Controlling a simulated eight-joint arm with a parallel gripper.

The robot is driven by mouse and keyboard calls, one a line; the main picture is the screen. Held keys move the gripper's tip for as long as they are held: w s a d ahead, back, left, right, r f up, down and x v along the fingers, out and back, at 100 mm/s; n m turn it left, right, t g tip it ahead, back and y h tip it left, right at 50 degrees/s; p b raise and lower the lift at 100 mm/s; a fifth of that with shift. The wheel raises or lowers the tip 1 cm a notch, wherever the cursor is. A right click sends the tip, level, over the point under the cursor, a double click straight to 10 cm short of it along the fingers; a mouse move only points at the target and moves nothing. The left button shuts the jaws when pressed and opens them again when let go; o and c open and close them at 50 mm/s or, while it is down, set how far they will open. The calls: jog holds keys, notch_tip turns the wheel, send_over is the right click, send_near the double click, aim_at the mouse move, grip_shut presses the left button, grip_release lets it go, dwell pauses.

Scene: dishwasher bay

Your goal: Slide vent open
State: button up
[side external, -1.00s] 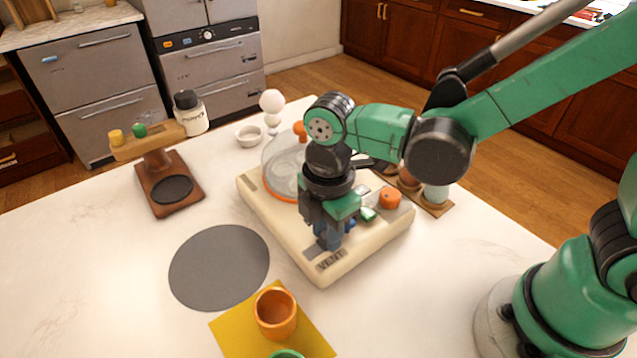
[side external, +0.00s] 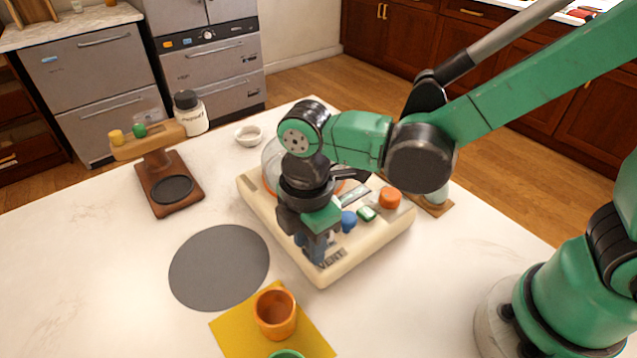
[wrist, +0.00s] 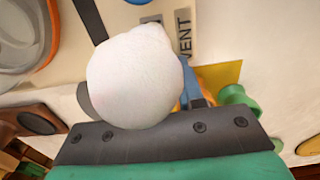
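A cream appliance (side external: 370,250) stands on the counter, with a VENT label (side external: 333,258) on its near corner. The label also shows in the wrist view (wrist: 184,32). My gripper (side external: 318,252) points down at that corner, just left of the label, with its blue fingers low over the vent's track. The slider itself is hidden behind my fingers. I cannot tell whether they touch it or how far apart they are. In the wrist view a large white rounded thing (wrist: 135,75) covers most of the finger area; I cannot tell what it is.
An orange cup (side external: 275,313) stands on a yellow mat (side external: 232,328) in front. A grey round mat (side external: 219,267) lies left, bare.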

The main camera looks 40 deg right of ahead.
jog(key=shift+o, duration=1.4)
jog(key=shift+r, duration=0.1)
jog(key=shift+r, duration=2.7)
jog(key=d+r+m+t, duration=0.1)
jog(key=d+m+t, duration=0.1)
jog(key=d+m, duration=0.3)
jog(key=d+r+m+t, duration=0.1)
jog(key=d+m+t, duration=0.1)
jog(key=d+m, duration=0.3)
jog(key=d+m+t, duration=0.3)
jog(key=d+m, duration=0.3)
jog(key=m, duration=0.2)
jog(key=shift+w+r, duration=0.1)
jog(key=shift+r, duration=0.3)
